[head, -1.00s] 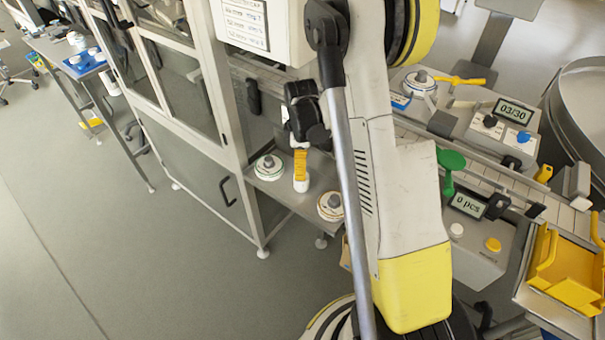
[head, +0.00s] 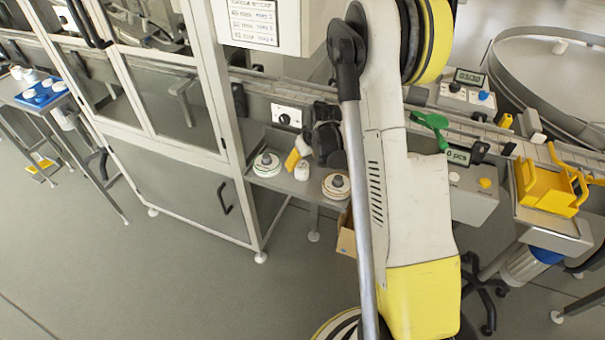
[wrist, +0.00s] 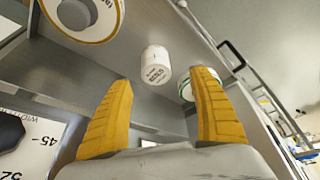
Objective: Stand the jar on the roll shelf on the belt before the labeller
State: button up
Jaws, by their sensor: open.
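The jar (head: 302,172) is small and white and stands on the grey roll shelf (head: 291,184) between two label rolls. In the wrist view the jar (wrist: 157,66) shows printed text and lies just beyond my fingertips, roughly between them and touching neither. My gripper (wrist: 162,80) is open and empty, with two yellow ribbed fingers spread wide. In the head view my gripper (head: 294,158) is at the jar, one yellow finger showing at its left; the other finger is hidden. The belt (head: 538,152) runs behind my arm toward the right; part of it is hidden by the arm.
One label roll (head: 266,164) lies left of the jar and another (head: 336,185) right of it, both close. A glazed cabinet (head: 190,185) borders the shelf on the left. A yellow bin (head: 545,188) and a green paddle (head: 430,120) are by the belt.

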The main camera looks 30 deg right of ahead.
aim_at(302, 165)
jog(key=b+x, duration=0.2)
jog(key=x, duration=0.3)
jog(key=shift+w+d+f+b, duration=0.1)
jog(key=shift+d+b, duration=0.25)
jog(key=shift+b, duration=0.05)
jog(key=c, duration=1.4)
